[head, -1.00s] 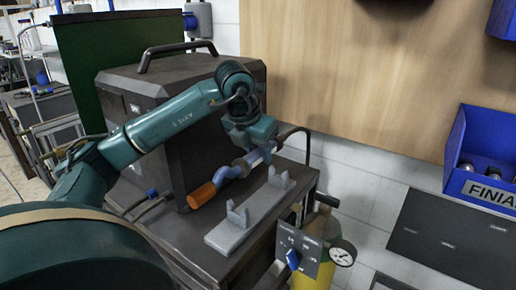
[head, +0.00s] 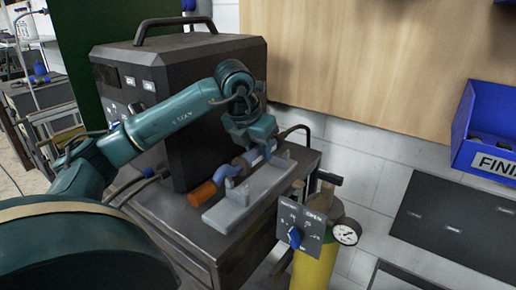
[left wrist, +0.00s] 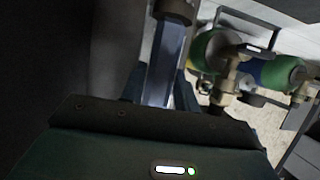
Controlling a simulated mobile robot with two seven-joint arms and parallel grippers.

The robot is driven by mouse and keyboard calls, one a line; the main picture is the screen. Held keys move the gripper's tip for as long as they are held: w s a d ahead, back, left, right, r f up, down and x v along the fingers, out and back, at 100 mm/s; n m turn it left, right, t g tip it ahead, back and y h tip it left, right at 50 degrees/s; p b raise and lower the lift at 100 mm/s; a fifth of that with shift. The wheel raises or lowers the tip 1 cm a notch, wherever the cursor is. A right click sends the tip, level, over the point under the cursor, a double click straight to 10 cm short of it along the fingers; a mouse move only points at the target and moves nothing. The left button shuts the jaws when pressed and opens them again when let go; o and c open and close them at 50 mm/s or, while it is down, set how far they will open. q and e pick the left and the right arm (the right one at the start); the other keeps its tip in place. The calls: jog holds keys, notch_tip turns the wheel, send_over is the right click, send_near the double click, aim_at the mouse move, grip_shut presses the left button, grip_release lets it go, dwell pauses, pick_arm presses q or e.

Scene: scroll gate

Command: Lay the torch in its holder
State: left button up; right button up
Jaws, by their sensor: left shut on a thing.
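The torch (head: 203,193) has an orange end and a blue-grey body. Its orange end points to the lower left in the head view. My left gripper (head: 257,150) is shut on the torch's body near its far end. In the left wrist view the blue-grey body (left wrist: 162,75) runs up from the gripper (left wrist: 165,100). The grey holder (head: 215,216) has two upright notched posts on a flat base and stands on the dark cart top. The torch is close alongside the holder, on its left; I cannot tell whether they touch. My right gripper is not in view.
A large dark machine (head: 185,85) with a top handle stands behind the torch. A gauge (head: 346,233), a blue-knobbed panel (head: 300,228) and a yellow cylinder (head: 315,265) are at the cart's right. A blue bin (head: 485,135) is at the far right.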

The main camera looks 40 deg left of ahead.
pick_arm(q)
jog(key=shift+w, duration=0.15)
jog(key=shift+f, duration=0.15)
jog(key=shift+f+b, duration=0.75)
jog(key=shift+f, duration=0.1)
jog(key=shift+f+b, duration=0.3)
jog(key=shift+f, duration=0.05)
jog(key=shift+f, duration=0.2)
dwell(0.4)
jog(key=shift+f+b, duration=0.6)
